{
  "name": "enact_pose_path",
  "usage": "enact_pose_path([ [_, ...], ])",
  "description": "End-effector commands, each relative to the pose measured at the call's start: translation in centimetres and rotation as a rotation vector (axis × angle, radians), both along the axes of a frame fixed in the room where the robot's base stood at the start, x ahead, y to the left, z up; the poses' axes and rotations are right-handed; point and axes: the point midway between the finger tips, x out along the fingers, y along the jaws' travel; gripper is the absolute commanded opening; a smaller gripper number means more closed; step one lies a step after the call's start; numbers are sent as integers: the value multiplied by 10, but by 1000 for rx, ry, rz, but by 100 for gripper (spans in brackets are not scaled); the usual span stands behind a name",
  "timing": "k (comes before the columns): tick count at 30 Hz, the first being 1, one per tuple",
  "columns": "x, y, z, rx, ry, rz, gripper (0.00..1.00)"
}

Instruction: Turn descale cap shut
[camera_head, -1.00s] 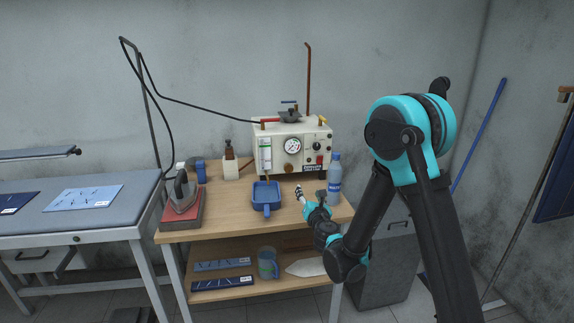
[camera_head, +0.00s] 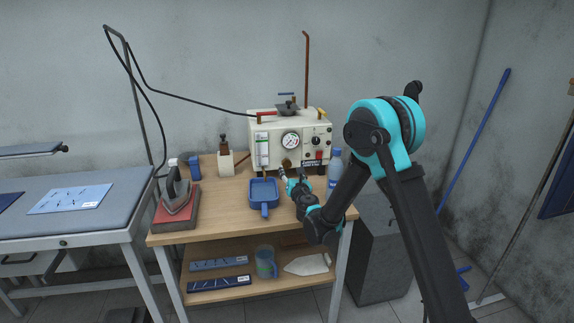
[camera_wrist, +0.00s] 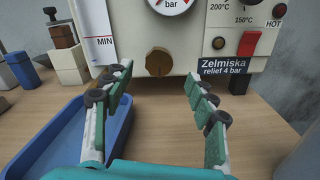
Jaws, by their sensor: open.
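The descale cap is likely the round brass knob (camera_wrist: 158,61) low on the front of the cream boiler (camera_wrist: 110,20). In the head view the knob (camera_head: 286,162) is small, just beyond my gripper (camera_head: 286,175). In the wrist view my gripper (camera_wrist: 157,78) is open and empty, its two fingers spread to the left and right below the knob. The knob lies ahead between the fingertip directions, and the fingers appear apart from it. Whether the cap is fully seated cannot be told.
A blue tray (camera_head: 263,187) lies on the wooden bench, left of my gripper. A blue bottle (camera_head: 334,165) stands to the right. A red switch and black lever (camera_wrist: 242,72) sit right of the knob. An iron (camera_head: 177,197) stands at the bench's left.

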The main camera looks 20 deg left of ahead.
Motion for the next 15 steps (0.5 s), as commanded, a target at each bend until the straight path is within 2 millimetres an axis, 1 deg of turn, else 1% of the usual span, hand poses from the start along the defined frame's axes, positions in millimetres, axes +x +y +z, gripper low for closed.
enact_pose_path([
  [1,9,6,0,0,0,0,57],
  [6,36,22,0,0,0,1,57],
  [12,58,35,0,0,0,0,57],
  [15,63,38,0,0,0,0,57],
])
